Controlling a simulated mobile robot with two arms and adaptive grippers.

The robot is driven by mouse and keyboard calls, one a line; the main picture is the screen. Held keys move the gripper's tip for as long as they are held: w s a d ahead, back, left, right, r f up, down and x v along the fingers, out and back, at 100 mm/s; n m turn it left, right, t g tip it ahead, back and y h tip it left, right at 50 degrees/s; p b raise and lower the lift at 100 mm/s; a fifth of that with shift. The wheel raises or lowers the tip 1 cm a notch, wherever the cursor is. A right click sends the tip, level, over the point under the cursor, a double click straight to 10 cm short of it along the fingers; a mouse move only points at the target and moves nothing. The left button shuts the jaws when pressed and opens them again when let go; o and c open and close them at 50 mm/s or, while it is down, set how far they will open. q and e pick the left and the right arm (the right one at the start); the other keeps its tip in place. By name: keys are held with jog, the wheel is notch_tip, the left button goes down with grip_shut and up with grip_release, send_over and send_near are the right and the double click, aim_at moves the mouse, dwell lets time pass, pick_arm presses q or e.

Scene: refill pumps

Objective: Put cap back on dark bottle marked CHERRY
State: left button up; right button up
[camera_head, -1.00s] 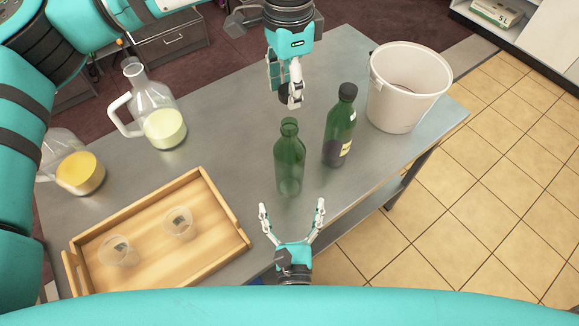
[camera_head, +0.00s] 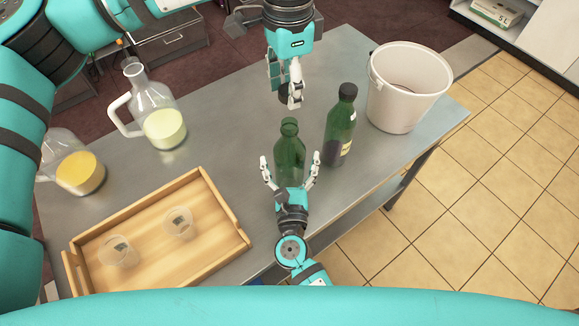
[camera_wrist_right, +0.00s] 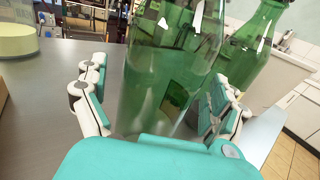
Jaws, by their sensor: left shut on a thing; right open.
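An open green glass bottle (camera_head: 289,149) stands upright on the grey table; no label on it is readable. My right gripper (camera_head: 290,168) is open, with its fingers on either side of the bottle's lower body. The same bottle fills the middle of the right wrist view (camera_wrist_right: 168,75), between the spread fingers (camera_wrist_right: 160,105). My left gripper (camera_head: 290,97) points down above the far side of the table, behind the open bottle. It is shut on a small dark cap (camera_head: 283,97), mostly hidden by the fingers. A second green bottle (camera_head: 340,127) wears a black cap and stands to the right.
A white bucket (camera_head: 398,105) stands at the right end of the table (camera_head: 225,125). A wooden tray (camera_head: 225,212) with two clear cups lies at the front left. Two glass jugs, one with pale liquid (camera_head: 164,128) and one with yellow (camera_head: 80,172), stand at the left.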

jog(key=c, duration=1.8)
pick_arm(q)
jog(key=shift+s+f, duration=0.1)
jog(key=shift+f, duration=2.4)
